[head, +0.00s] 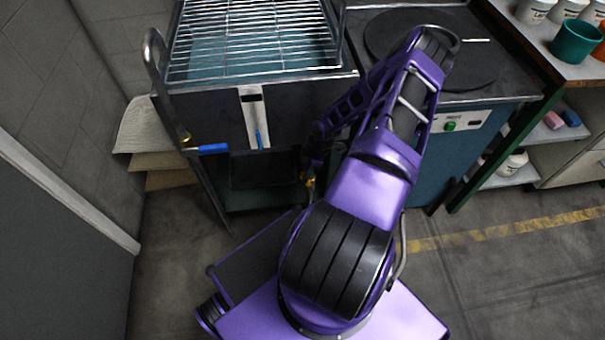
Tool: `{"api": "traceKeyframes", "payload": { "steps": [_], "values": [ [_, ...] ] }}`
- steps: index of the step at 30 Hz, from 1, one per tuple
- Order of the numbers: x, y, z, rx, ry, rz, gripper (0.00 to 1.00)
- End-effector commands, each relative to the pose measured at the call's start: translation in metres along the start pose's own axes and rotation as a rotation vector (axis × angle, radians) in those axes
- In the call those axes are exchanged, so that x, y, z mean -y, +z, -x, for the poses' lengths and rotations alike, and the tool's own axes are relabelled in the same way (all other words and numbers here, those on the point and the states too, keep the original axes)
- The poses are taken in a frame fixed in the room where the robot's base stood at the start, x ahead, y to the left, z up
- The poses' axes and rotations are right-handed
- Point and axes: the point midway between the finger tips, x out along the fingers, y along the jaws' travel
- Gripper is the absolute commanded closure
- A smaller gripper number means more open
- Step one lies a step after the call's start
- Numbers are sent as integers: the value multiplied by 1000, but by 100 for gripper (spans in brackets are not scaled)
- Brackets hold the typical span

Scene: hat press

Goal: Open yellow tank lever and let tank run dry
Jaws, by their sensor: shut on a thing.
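The metal tank (205,118) stands at the back with its dark front wall facing me. A small yellow part, which looks like the yellow tank lever (309,184), shows low at the tank's front right. My gripper (308,174) is down at this yellow part and appears shut on it. My purple arm hides much of the gripper and the lever's right side, so I cannot tell the lever's angle. The water level inside the tank cannot be made out clearly.
A wire rack (255,40) covers the tank top. A blue-handled lever (212,149) sticks out at the tank's left. A white plate (254,112) is on the front. A hot plate unit (465,105) stands right, then a shelf with cups (533,10). The right floor is clear.

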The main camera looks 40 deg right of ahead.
Motion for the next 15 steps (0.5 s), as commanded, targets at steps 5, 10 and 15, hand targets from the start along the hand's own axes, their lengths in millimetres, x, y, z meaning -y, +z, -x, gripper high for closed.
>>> {"api": "traceKeyframes", "payload": {
  "steps": [5, 10, 15],
  "values": [
    [2, 2, 0, -22, -3, 0, 100],
    [2, 2, 0, -22, -3, 1, 100],
    [2, 2, 0, -21, -2, 2, 63]
  ]
}}
